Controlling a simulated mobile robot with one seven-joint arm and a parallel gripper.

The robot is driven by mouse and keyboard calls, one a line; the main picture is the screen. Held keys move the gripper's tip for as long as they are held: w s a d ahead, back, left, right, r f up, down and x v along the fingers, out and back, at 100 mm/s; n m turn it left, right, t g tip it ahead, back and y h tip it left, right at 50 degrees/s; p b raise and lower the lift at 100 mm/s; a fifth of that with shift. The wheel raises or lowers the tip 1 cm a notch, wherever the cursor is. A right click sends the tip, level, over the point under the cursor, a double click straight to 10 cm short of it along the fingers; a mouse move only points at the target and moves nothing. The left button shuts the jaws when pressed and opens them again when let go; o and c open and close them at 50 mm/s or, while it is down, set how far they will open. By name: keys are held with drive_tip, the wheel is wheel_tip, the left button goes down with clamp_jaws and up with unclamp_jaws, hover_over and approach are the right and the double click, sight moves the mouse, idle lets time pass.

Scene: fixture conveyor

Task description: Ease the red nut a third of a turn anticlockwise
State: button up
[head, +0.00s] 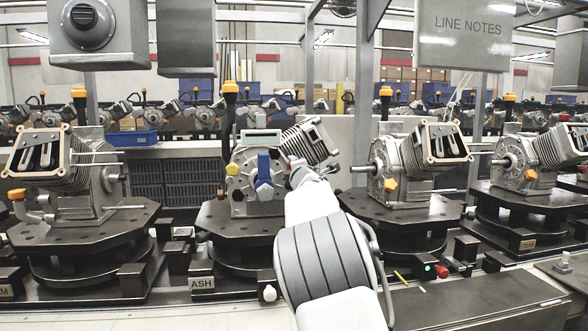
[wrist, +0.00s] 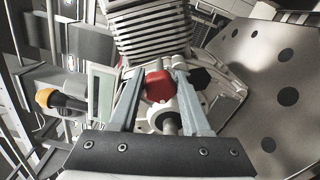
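The red nut (wrist: 159,86) shows in the wrist view, on the near side of a finned metal engine. A pale round collar and a short metal shaft (wrist: 166,118) sit just below it. My gripper (wrist: 160,76) has its two grey fingers on either side of the nut, their tips level with it. Each finger lies very close to the nut's side; I cannot tell whether they touch it. In the head view my white arm reaches the engine (head: 310,141) on the ASH stand. The nut is not clearly visible there, and my arm hides part of that engine.
A blue part (head: 264,175) and a yellow knob (head: 232,169) are on the engine's front. An orange-topped post (head: 230,100) rises beside it and also shows in the wrist view (wrist: 62,101). Similar engines (head: 72,160) (head: 420,155) stand close on both sides.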

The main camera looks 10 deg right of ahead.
drive_tip(key=o, duration=0.3)
drive_tip(key=s+b, duration=0.2)
drive_tip(key=s, duration=1.5)
drive_tip(key=shift+s, duration=0.2)
